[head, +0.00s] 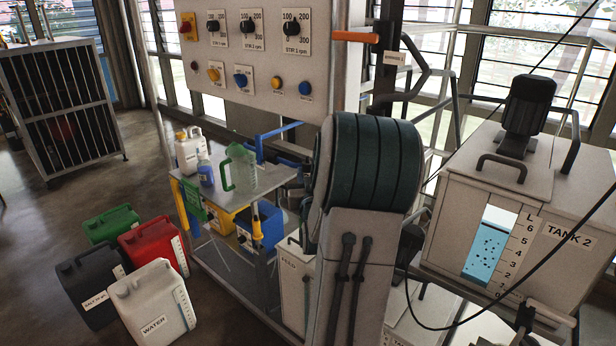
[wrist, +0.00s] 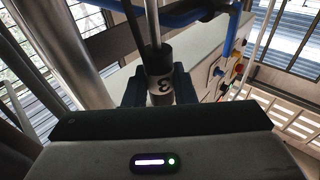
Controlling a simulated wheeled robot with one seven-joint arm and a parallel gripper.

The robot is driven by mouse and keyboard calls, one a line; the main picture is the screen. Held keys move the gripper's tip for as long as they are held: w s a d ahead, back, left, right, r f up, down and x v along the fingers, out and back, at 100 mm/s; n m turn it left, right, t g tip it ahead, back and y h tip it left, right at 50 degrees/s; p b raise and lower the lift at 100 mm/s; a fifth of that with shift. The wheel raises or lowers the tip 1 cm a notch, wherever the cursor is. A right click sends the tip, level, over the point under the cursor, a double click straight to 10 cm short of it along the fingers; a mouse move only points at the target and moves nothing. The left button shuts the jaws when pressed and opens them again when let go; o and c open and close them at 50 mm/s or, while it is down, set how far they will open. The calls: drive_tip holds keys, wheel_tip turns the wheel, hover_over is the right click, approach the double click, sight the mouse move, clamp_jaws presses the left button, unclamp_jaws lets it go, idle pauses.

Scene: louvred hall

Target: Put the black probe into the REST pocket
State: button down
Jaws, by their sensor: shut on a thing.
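In the wrist view a black cylindrical probe (wrist: 157,60) with a pale band bearing a dark mark stands between the dark fingers of my gripper (wrist: 160,92). The gripper is shut on it. A thin metal rod runs from the probe toward the top of the picture. In the head view my own arm fills the middle foreground, and I cannot make out the gripper or the probe there. I cannot make out a pocket marked REST in either view.
A control panel (head: 262,68) with knobs stands behind my arm, with an orange handle (head: 356,37) at its right. A metal cart (head: 222,215) carries bottles. Tank 2 (head: 567,205) stands at right, with a black cable across it. Several jerrycans, including a white one (head: 152,305), stand at left.

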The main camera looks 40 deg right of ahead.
wheel_tip(320, 180, down, 6)
drive_tip(key=b, duration=0.7)
drive_tip(key=shift+f+b, duration=0.25)
drive_tip(key=shift+b, duration=0.05)
idle(0.9)
drive_tip(key=shift+r, duration=0.1)
drive_tip(key=c, duration=1.1)
unclamp_jaws()
drive_tip(key=s+a+r, duration=0.1)
drive_tip(key=s+r, duration=0.1)
drive_tip(key=s+a+r+p, duration=0.1)
drive_tip(key=s+a+r, duration=0.1)
drive_tip(key=shift+s+a+r, duration=0.1)
drive_tip(key=shift+a+r, duration=0.05)
drive_tip(key=shift+r, duration=0.15)
